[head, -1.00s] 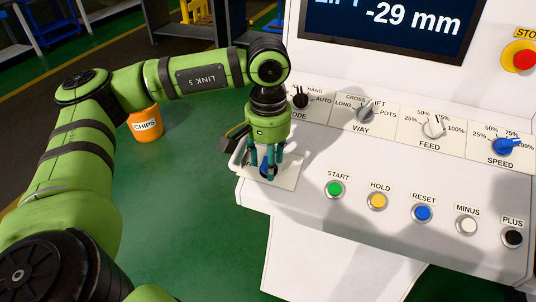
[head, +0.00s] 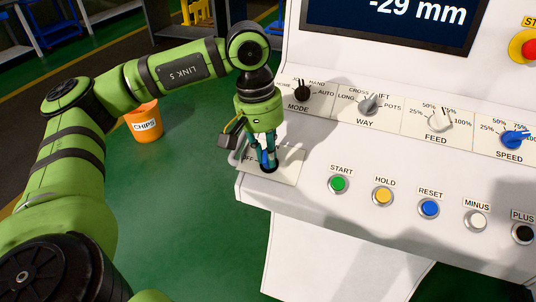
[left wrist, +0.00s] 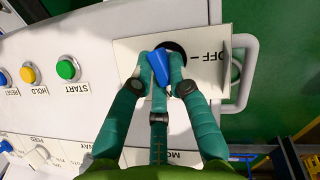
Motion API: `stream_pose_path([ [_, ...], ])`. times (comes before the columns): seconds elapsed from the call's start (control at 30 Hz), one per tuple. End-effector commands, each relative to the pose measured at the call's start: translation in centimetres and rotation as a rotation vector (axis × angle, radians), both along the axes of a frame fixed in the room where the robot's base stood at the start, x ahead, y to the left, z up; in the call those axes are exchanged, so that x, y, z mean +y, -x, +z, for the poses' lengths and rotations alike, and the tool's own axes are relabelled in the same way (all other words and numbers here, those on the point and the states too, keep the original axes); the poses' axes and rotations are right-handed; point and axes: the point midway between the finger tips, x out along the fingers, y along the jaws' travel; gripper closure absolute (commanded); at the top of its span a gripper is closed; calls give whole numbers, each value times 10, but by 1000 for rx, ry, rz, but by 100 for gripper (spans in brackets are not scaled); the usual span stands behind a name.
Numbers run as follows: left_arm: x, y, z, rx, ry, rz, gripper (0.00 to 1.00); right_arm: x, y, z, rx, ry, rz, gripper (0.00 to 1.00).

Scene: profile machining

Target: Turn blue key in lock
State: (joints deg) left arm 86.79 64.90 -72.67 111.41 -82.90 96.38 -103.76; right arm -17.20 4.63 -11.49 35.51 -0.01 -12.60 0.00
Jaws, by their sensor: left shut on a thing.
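The blue key (left wrist: 158,66) stands at the dark round lock (left wrist: 172,48) on a white plate marked OFF. In the head view the key (head: 264,157) shows as a small blue patch between the fingers. My left gripper (head: 265,163) reaches down over the plate (head: 287,165) and is shut on the key. In the left wrist view the gripper (left wrist: 161,70) has its teal fingers around the blue head. The fingers hide part of the lock. My right gripper does not show.
The panel has a row of buttons, START (head: 339,184) nearest the plate, and knobs MODE (head: 302,93) and WAY (head: 369,104) behind. A white handle (left wrist: 245,72) runs along the plate's outer side. An orange CHIPS bucket (head: 146,123) stands on the green floor.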

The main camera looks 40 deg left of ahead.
Motion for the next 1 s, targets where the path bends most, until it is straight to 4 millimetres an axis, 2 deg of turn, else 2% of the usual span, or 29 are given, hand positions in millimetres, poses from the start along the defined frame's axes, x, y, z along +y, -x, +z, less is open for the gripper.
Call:
stream_pose_path([
  [0.27,1,0,0,-3,3,7,100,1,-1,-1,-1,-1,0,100],
  [0.73,3,0,-2,-33,121,233,100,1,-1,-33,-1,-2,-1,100],
  [1.0,4,0,1,-35,137,265,100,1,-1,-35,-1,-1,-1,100],
])
